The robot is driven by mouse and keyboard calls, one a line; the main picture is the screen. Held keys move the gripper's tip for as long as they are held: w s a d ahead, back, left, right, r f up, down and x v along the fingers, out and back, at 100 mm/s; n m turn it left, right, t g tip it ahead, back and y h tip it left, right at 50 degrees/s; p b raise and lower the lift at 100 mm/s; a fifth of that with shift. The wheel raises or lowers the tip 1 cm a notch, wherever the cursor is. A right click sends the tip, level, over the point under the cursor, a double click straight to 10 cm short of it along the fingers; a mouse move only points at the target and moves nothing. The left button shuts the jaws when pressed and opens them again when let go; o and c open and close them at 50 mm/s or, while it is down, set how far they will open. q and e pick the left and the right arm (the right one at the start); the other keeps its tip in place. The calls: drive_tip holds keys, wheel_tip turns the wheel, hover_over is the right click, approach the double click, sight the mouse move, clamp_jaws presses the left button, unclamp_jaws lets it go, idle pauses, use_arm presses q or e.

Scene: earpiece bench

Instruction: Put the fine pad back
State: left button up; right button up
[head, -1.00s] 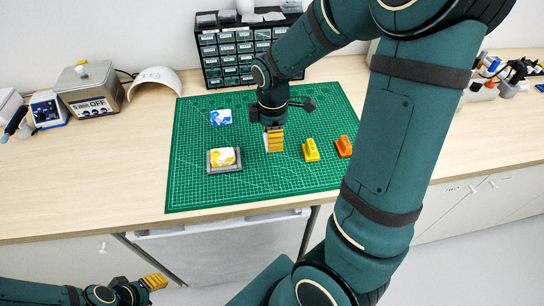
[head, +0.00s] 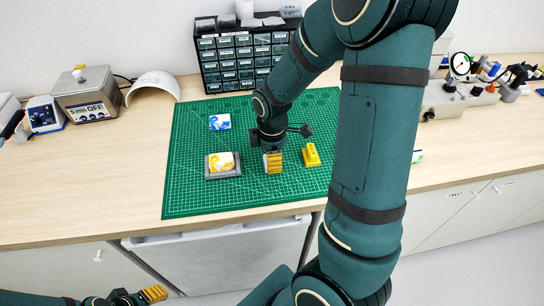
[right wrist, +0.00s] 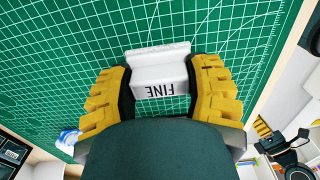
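The fine pad (right wrist: 160,84), a white block with a wider flange and the word FINE, sits between the two yellow fingers of my right gripper (right wrist: 160,92) in the right wrist view. Both fingers press against its sides. In the head view my right gripper (head: 273,162) is over the front middle of the green mat, and only a white sliver of the pad shows beside the fingers. I cannot tell whether the pad touches the mat. My left gripper (head: 153,293) is low at the bottom left, away from the bench; its finger gap is unclear.
A drawer cabinet (head: 232,62) stands at the back. The mat's (head: 190,195) front left is clear.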

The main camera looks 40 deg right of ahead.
drive_tip(key=o, duration=0.4)
drive_tip(key=shift+c, duration=0.2)
drive_tip(key=shift+r, duration=0.1)
drive_tip(key=shift+r, duration=0.3)
wheel_tip(320, 180, up, 12)
drive_tip(key=p, duration=0.3)
drive_tip(key=shift+f, duration=0.2)
